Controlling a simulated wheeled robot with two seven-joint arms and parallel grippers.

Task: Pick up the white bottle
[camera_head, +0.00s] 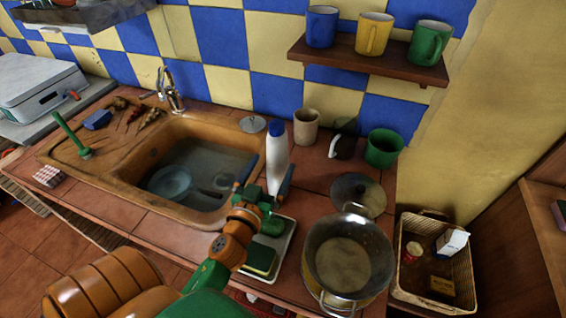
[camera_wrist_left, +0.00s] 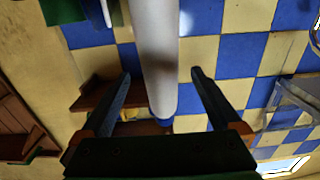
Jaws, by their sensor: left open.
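The white bottle (camera_head: 277,155) with a blue cap stands upright on the tiled counter, just right of the sink. My left gripper (camera_head: 264,180) is open at the bottle's lower part, with one finger on each side of it in the head view. In the left wrist view the white bottle (camera_wrist_left: 155,50) runs down the middle between the two open fingers (camera_wrist_left: 160,75), with a visible gap on each side. I cannot tell how deep it sits between them. My right gripper is not in view.
A beige cup (camera_head: 306,126), a green mug (camera_head: 383,147) and a dark-and-white item (camera_head: 343,142) stand right of the bottle. A lid (camera_head: 358,194) and a large pot (camera_head: 345,262) are nearer. A tray with sponges (camera_head: 261,260) lies below my gripper. The sink (camera_head: 200,165) is left.

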